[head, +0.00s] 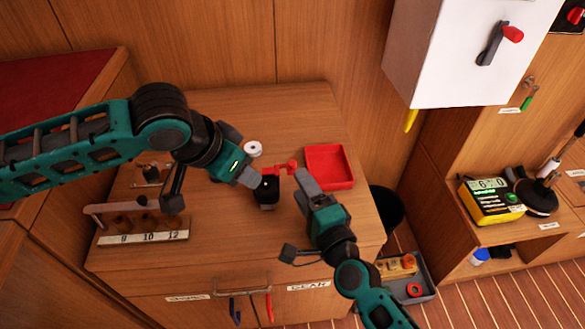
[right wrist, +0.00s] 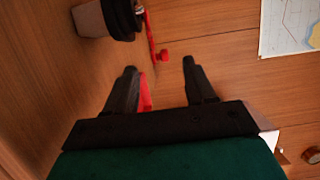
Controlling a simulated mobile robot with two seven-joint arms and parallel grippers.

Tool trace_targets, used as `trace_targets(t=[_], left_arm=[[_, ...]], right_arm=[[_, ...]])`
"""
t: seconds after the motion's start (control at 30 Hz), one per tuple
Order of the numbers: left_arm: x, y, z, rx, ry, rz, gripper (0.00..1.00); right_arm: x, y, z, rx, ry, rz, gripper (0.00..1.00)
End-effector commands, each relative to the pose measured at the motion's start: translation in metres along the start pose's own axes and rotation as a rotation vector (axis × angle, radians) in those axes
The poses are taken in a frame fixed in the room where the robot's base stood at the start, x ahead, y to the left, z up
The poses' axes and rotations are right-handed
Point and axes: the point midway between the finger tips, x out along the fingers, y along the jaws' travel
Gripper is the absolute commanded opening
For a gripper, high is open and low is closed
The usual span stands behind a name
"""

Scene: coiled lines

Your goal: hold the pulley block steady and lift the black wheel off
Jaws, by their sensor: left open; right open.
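A small dark block (head: 267,195), which looks like the pulley block, stands on the wooden counter (head: 215,240). I cannot clearly tell its black wheel apart from it. My left gripper (head: 250,178) is open, with its fingertips close beside the block's left side; contact cannot be told. My right gripper (head: 304,180) is open, to the right of the block and apart from it. In the right wrist view its two fingers (right wrist: 160,78) are spread with nothing gripped. A black and grey body (right wrist: 108,18), possibly the block, shows at top left there.
A red piece (head: 285,168) lies just behind the block. A red tray (head: 330,183) sits at the right and a white ring (head: 253,148) behind. A numbered rack (head: 140,238) stands at the left. A white cabinet (head: 465,65) hangs at upper right.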

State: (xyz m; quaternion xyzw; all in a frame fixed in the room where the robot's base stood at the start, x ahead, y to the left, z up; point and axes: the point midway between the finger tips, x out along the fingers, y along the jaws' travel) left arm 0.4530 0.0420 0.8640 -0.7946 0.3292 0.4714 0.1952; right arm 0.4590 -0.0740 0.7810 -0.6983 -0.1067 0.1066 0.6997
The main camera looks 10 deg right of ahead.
Motion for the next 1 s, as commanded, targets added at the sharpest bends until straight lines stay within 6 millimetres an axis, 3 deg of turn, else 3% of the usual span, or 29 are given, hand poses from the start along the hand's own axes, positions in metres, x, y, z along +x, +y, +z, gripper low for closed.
trace_targets(t=[0.2,0.4,0.83,1.0], left_arm=[[0.000,0.000,0.000,0.000,0.000,0.000,0.43],[0.000,0.000,0.000,0.000,0.000,0.000,0.43],[0.000,0.000,0.000,0.000,0.000,0.000,0.43],[0.000,0.000,0.000,0.000,0.000,0.000,0.43]], right_arm=[[0.044,-0.001,0.000,0.000,0.001,-0.003,0.55],[0.070,-0.001,0.000,-0.001,0.000,-0.001,0.55],[0.079,0.000,0.000,-0.002,0.000,0.000,0.55],[0.079,0.000,0.000,-0.002,0.000,0.000,0.40]])
